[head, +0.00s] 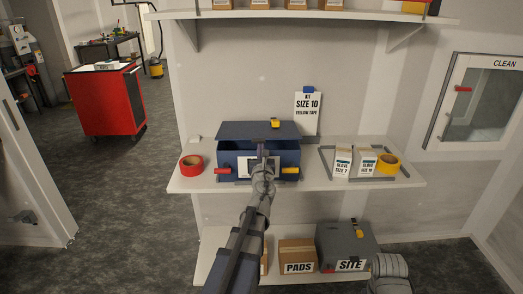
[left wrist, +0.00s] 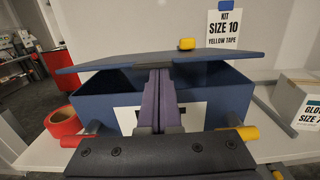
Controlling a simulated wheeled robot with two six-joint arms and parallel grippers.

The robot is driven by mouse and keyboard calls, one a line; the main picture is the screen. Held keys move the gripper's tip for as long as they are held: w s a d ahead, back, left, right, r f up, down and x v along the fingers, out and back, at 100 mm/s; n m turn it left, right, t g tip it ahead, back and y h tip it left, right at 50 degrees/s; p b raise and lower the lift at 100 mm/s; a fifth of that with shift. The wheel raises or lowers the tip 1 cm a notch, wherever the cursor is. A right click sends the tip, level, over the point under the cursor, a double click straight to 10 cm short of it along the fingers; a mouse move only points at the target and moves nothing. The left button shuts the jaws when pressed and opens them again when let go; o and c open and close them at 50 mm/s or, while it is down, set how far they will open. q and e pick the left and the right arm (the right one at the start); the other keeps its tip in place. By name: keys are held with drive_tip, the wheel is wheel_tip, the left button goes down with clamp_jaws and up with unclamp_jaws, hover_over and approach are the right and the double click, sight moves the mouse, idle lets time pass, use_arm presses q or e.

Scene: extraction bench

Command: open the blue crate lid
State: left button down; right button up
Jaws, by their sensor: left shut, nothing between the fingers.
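The blue crate (head: 231,158) stands on the middle shelf; it also shows in the left wrist view (left wrist: 90,98). Its lid (head: 235,130) is partly up, with a dark gap between the lid and the crate's front wall. In the left wrist view the lid (left wrist: 110,62) spans above the open crate. My left gripper (head: 262,150) is shut and empty. Its fingertips are at the middle of the lid's front edge; I cannot tell whether they touch it. They partly cover the white label on the crate's front.
A red tape roll (head: 191,165) sits left of the crate. Glove boxes (head: 343,162) and a yellow tape roll (head: 388,164) stand to its right. A "KIT SIZE 10" card (head: 308,113) is behind. An upper shelf (head: 300,15) hangs above.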

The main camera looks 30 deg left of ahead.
use_arm(q)
drive_tip(key=shift+r, duration=0.1)
drive_tip(key=r+p, duration=0.3)
drive_tip(key=w+r+p, duration=0.1)
drive_tip(key=r+p, duration=0.2)
drive_tip(key=w+a+r+p, duration=0.1)
drive_tip(key=r+p, duration=0.2)
drive_tip(key=shift+a, duration=0.1)
drive_tip(key=w+a+r+p, duration=0.5)
drive_tip(key=w+r+p, duration=0.3)
drive_tip(key=w, duration=0.1)
drive_tip(key=w+a+r+p, duration=0.6)
drive_tip(key=w+r+p, duration=0.2)
drive_tip(key=w, duration=0.1)
drive_tip(key=shift+w+a, duration=0.15)
drive_tip(key=shift+w, duration=0.05)
drive_tip(key=shift+s, duration=0.15)
